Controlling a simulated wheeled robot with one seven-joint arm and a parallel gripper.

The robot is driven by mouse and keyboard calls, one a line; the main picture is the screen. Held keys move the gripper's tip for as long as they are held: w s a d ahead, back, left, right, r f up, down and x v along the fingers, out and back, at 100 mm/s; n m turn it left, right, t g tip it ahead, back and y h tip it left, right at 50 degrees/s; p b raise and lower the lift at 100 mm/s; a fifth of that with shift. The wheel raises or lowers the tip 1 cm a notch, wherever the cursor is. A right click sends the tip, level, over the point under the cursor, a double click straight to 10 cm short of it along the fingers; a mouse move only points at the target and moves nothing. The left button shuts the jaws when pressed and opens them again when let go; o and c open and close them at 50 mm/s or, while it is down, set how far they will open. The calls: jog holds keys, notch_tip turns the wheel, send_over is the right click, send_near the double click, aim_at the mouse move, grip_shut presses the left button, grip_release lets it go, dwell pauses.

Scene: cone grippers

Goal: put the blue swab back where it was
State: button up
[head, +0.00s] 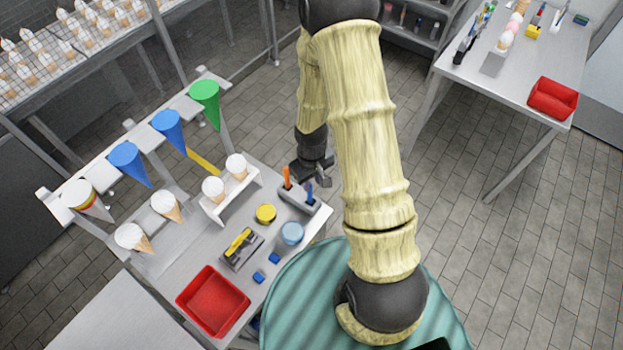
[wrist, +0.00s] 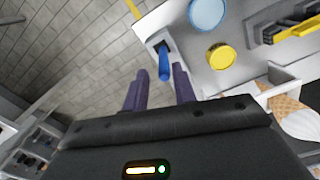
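The blue swab (head: 309,190) stands upright in the right-hand slot of a grey holder (head: 300,200) at the table's right corner. In the wrist view the blue swab (wrist: 164,66) rises from a dark slot in the holder (wrist: 154,38). An orange swab (head: 287,177) stands in the holder's left slot; I cannot make it out in the wrist view. My gripper (head: 321,178) is just above and behind the holder. In the wrist view my gripper (wrist: 161,76) is open, its purple fingers apart, with the swab's top end between the tips and gaps on both sides.
Near the holder are a yellow round tub (head: 266,213), a light blue tub (head: 292,233), a white cone stand (head: 232,196), a grey tray with a yellow item (head: 240,244) and a red bin (head: 213,301). Open floor lies right of the table.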

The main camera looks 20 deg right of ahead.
jog(key=shift+o, duration=0.4)
jog(key=shift+a, duration=0.1)
jog(key=shift+r, duration=0.15)
jog(key=shift+r, duration=0.25)
notch_tip(320, 180, up, 11)
jog(key=b, duration=0.2)
jog(key=shift+w+r, duration=0.15)
jog(key=s+r+m+t, duration=0.2)
jog(key=s+r+m, duration=0.1)
jog(key=s+r, duration=0.3)
jog(key=shift+s+r+m+t, duration=0.3)
jog(key=shift+s+r+t, duration=0.1)
jog(key=shift+s, duration=0.4)
